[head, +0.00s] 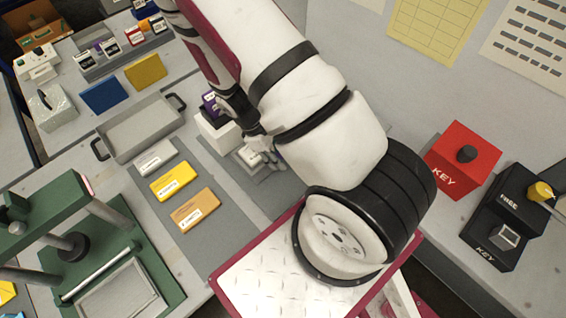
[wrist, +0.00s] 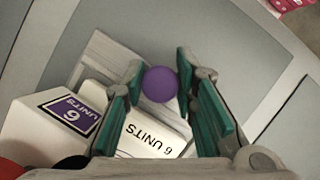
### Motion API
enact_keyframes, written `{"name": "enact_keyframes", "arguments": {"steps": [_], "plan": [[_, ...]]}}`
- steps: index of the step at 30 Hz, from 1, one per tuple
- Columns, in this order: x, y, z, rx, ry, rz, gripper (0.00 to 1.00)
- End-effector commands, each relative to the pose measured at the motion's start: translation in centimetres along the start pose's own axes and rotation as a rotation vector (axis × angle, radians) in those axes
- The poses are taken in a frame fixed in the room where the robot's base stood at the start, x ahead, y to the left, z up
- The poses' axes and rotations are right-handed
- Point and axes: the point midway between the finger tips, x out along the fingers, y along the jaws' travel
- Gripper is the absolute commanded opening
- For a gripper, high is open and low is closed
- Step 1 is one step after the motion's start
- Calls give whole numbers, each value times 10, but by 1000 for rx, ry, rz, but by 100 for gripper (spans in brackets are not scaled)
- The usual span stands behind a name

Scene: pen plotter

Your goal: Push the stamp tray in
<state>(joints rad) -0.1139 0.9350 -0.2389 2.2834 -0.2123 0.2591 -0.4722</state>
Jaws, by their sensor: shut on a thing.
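A grey tray (head: 100,70) with several small stamps in it lies at the back left in the head view; it looks like the stamp tray, and I cannot tell how far in it is. My gripper (head: 262,158) is well to the right of it, low over a grey mat. In the wrist view my gripper (wrist: 160,76) is shut on a round purple knob (wrist: 159,86). A white block (wrist: 150,137) marked 6 UNITS is just below the knob. Beside it is a white block with a purple 6 UNITS label (wrist: 70,113). My arm hides part of this area in the head view.
An empty grey tray with black handles (head: 143,128) lies left of the mat. White, yellow and orange blocks (head: 173,181) lie in a row. A green press (head: 110,270) stands front left. A red KEY box (head: 462,160) and black KEY box (head: 503,222) are right.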

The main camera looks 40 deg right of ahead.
Motion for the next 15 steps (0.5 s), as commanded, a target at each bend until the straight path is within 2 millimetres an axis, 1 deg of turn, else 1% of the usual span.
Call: {"name": "enact_keyframes", "arguments": {"steps": [1, 7, 8, 9, 10, 11, 15], "plan": [[-1, 3, -5, 0, 11, 6, 0], [-2, 3, -6, 0, 14, 9, 0], [-2, 4, -6, 0, 15, 9, 28], [-2, 4, -6, 0, 16, 10, 37], [-2, 4, -6, 0, 16, 10, 44], [-2, 4, -6, 1, 15, 9, 46], [-2, 3, -4, 1, 12, 8, 46]]}}
